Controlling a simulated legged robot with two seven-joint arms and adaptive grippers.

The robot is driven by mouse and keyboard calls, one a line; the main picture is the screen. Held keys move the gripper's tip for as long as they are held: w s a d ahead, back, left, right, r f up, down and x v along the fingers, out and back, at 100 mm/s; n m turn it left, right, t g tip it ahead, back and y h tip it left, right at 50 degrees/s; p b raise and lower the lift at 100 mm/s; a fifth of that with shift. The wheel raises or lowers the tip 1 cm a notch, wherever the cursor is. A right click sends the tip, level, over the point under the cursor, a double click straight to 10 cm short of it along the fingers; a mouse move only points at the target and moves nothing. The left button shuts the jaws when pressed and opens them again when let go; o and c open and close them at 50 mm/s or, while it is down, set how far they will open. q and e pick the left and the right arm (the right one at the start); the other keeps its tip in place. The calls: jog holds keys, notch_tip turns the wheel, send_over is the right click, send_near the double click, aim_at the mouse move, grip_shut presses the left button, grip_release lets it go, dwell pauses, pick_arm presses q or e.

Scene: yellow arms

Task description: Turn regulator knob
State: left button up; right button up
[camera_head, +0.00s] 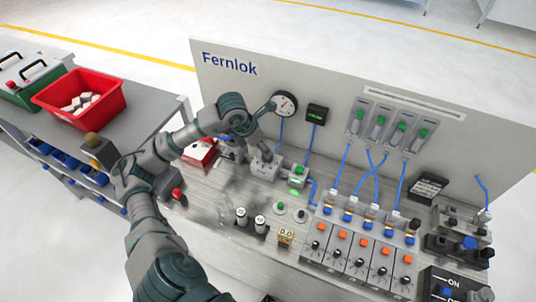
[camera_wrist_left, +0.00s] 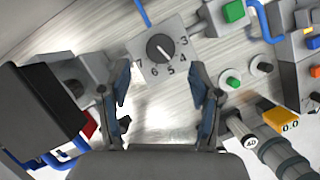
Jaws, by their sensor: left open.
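The regulator is a grey block (camera_head: 265,167) on the bench in front of the Fernlok panel. In the left wrist view its round black knob (camera_wrist_left: 160,47) has a pale pointer mark and sits on a square plate with digits from 3 to 7 visible. My left gripper (camera_head: 256,138) is above the block in the head view. In the wrist view its two blue-padded fingers (camera_wrist_left: 160,85) are spread apart and empty. The knob lies beyond the fingertips, between their lines, and does not appear touched. My right gripper is not in view.
A pressure gauge (camera_head: 284,104) and a black display (camera_head: 317,113) are on the panel behind. A green-button box (camera_head: 299,175) stands right of the regulator. A red-and-white unit (camera_head: 201,154) is left. Blue tubes run nearby. A red bin (camera_head: 100,113) is on the side table.

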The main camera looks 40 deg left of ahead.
pick_arm(q)
jog(key=x, duration=0.4)
jog(key=shift+w+a+f, duration=0.1)
jog(key=shift+f, duration=0.3)
jog(key=shift+w+f, duration=0.25)
jog(key=shift+f, duration=0.3)
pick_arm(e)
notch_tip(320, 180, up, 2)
pick_arm(q)
jog(key=shift+d, duration=0.2)
